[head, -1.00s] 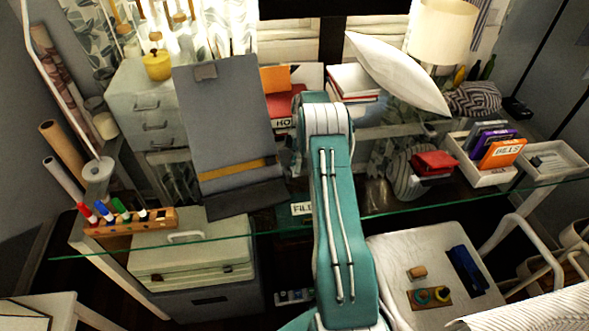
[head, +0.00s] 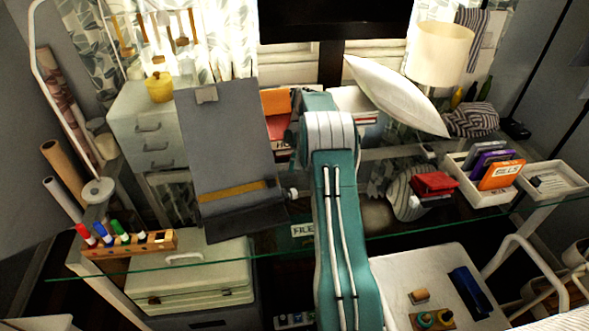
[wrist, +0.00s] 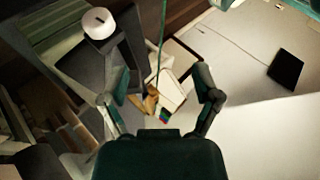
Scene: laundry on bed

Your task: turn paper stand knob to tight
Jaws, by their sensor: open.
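The paper stand is a tilted grey board (head: 232,140) with a clip at its top and a yellow strip low down, on the glass desk. A small white piece (head: 291,193), apparently its knob, sticks out at the lower right edge. In the wrist view a round white knob (wrist: 98,22) with a dark mark shows at the upper left beside dark grey panels that look like the stand. My gripper (wrist: 163,85) is open and empty, with the knob up and left of its fingers, apart from them. In the head view my arm hides the gripper.
A wooden marker holder (head: 130,243) stands at the desk's left. Right of my arm are red books (head: 434,184), a striped cushion and a white box of cases (head: 480,190). A white pillow (head: 395,95) leans behind. The glass edge (head: 400,228) runs along the front.

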